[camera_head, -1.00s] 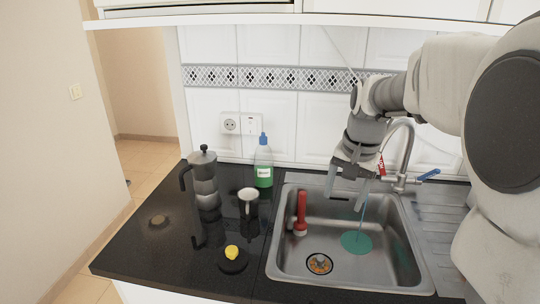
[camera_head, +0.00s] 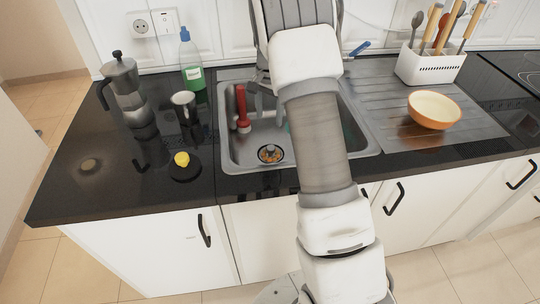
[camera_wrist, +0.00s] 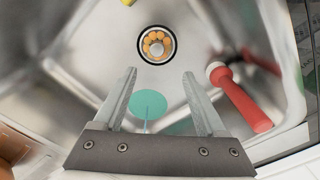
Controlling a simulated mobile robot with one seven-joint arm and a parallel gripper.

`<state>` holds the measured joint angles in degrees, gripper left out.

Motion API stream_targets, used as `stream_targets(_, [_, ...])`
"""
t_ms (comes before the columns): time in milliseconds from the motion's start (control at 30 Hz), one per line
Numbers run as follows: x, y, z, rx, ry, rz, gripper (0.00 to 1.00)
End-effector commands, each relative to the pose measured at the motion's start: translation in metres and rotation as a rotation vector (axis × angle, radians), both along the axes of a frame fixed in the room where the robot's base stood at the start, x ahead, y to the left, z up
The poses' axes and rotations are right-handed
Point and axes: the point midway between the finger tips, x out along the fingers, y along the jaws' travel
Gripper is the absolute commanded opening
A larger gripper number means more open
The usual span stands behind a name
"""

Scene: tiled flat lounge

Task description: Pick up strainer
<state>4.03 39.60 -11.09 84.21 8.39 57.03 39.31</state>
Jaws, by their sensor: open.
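The strainer (camera_head: 270,153) is a small round piece in the drain at the sink's front, with a dark rim, a light centre knob and orange round spots. It also shows near the top of the wrist view (camera_wrist: 156,45), uncovered. My gripper (camera_wrist: 160,73) is open and empty over the sink. In the wrist view, the strainer lies just beyond the fingertips, roughly centred between them and apart from them. My arm hides much of the sink's right side in the head view.
A red-handled tool (camera_wrist: 243,104) with a white head stands in the sink (camera_head: 228,157). A teal patch (camera_wrist: 149,103) with a thin streak shows between my fingers.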

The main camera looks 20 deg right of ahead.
Motion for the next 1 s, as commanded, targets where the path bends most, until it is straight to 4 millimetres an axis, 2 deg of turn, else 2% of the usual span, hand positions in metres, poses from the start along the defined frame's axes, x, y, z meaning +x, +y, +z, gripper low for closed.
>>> stream_targets(33, [-0.001, 0.000, -0.015, 0.001, 0.004, 0.000, 0.74])
stream_targets(100, [-0.001, 0.000, -0.030, 0.000, 0.004, 0.001, 0.74])
stream_targets(300, [-0.001, 0.000, -0.063, 0.000, 0.001, 0.001, 0.74])
stream_targets(567, [-0.001, -0.001, -0.076, 0.000, 0.000, 0.001, 0.74])
stream_targets(867, [-0.006, -0.003, -0.119, 0.000, 0.001, 0.000, 0.74])
stream_targets(1000, [-0.006, -0.003, -0.123, 0.001, -0.001, 0.001, 0.74])
